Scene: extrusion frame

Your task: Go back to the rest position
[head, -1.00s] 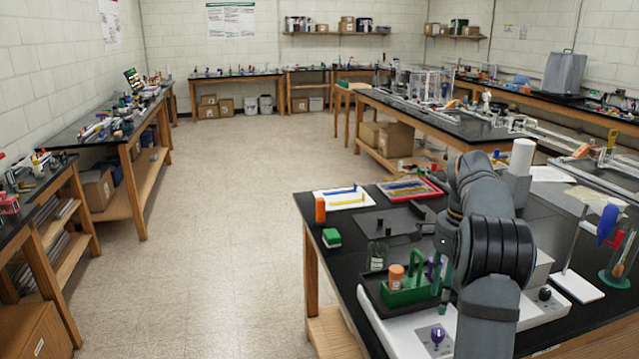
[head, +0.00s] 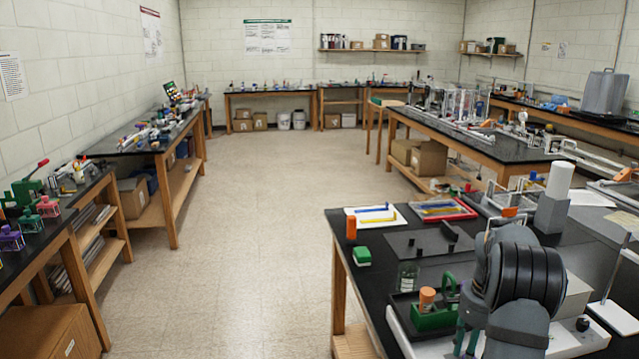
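My arm shows at the lower right of the head view as thick grey and black links, folded above the near black bench (head: 415,222). My gripper cannot be made out; the arm's end is hidden behind the links or outside the picture. A green rack (head: 432,318) with an orange-capped item (head: 427,297) stands on a dark tray just left of my arm. A clear bottle (head: 408,275) stands behind the tray.
An orange cylinder (head: 351,228), a green-and-white block (head: 362,257), a white sheet (head: 377,222) and a red-rimmed tray (head: 470,214) lie on the near bench. A white stand (head: 614,318) is right of my arm. The floor (head: 250,230) left of the bench is clear.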

